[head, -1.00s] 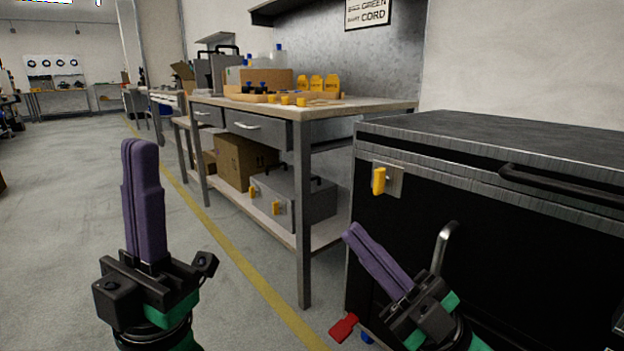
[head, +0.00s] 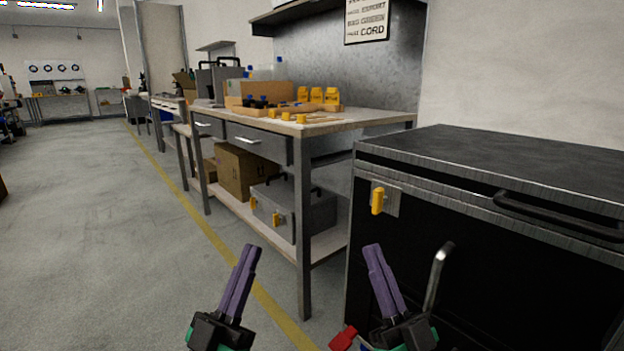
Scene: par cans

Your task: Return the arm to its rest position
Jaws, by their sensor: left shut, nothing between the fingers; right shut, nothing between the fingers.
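My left gripper (head: 252,250) is low in the head view, over the floor and the yellow line. Its purple fingers are shut, point up and hold nothing. My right gripper (head: 373,250) is low and right of it, in front of the black case. Its purple fingers are also shut and empty, pointing up. The two grippers are apart from each other, and neither visibly touches anything.
A black case (head: 480,250) with a yellow latch (head: 377,201) and dark handle stands at the right. A workbench (head: 362,118) with boxes and yellow items stands behind. A grey toolbox (head: 315,212) is on its lower shelf. The floor (head: 90,240) at the left is clear.

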